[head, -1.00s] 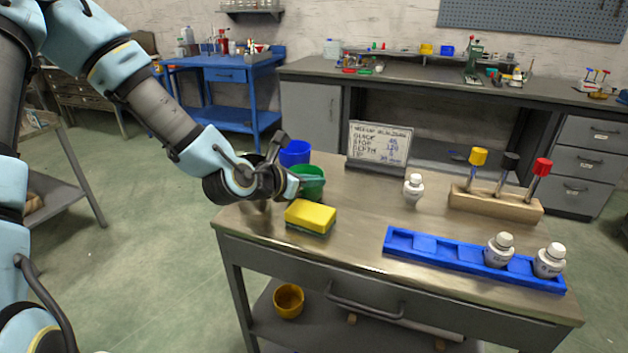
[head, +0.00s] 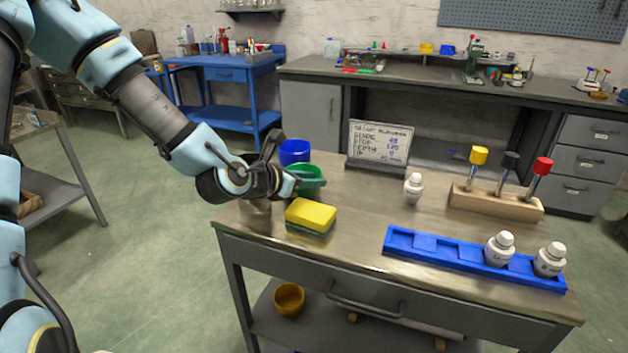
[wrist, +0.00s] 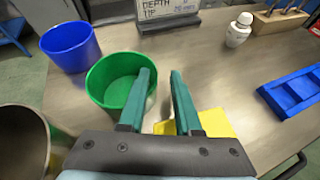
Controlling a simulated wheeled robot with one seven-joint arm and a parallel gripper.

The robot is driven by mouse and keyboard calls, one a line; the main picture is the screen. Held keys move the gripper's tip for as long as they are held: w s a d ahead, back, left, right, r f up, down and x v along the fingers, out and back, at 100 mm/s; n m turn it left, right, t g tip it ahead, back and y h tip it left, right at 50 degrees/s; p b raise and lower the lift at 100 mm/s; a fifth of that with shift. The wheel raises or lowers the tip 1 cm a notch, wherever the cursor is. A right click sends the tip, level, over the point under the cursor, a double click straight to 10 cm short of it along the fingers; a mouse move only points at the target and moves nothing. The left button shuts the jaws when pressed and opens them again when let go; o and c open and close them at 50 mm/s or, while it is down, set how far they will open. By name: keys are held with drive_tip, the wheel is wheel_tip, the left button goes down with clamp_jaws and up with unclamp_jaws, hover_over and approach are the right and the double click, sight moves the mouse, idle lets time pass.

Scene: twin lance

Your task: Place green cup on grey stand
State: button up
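The green cup (head: 312,184) stands upright on the workbench (head: 350,210), behind the yellow sponge. It is also in the wrist view (wrist: 108,82), left of centre. My gripper (wrist: 164,72) is open with nothing held. Its left finger overlaps the cup's right side; its right finger is over the bench to the right. I cannot tell whether the fingers straddle the cup's wall or touch it. In the head view my gripper (head: 296,186) partly hides the cup. No thing is clearly identifiable as the grey stand; a grey rack (head: 65,190) stands at the far left.
A blue cup (wrist: 70,46) is beside the green cup. A brownish-grey round container (wrist: 22,145) is near my gripper. The yellow sponge (head: 310,214) lies in front. A sign (head: 380,143), white bottle (head: 413,188), blue tray (head: 425,245) and wooden tool block (head: 495,203) are to the right.

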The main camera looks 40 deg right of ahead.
drive_tip(key=p+v, duration=0.1)
drive_tip(key=v, duration=0.2)
drive_tip(key=p+v, duration=0.1)
drive_tip(key=v, duration=0.1)
drive_tip(key=shift+a+r, duration=0.25)
drive_tip(key=shift+r, duration=0.25)
drive_tip(key=p+v, duration=0.5)
drive_tip(key=p, duration=0.8)
drive_tip(key=shift+a+f, duration=0.1)
drive_tip(key=shift+f, duration=0.05)
drive_tip(key=shift+f, duration=0.1)
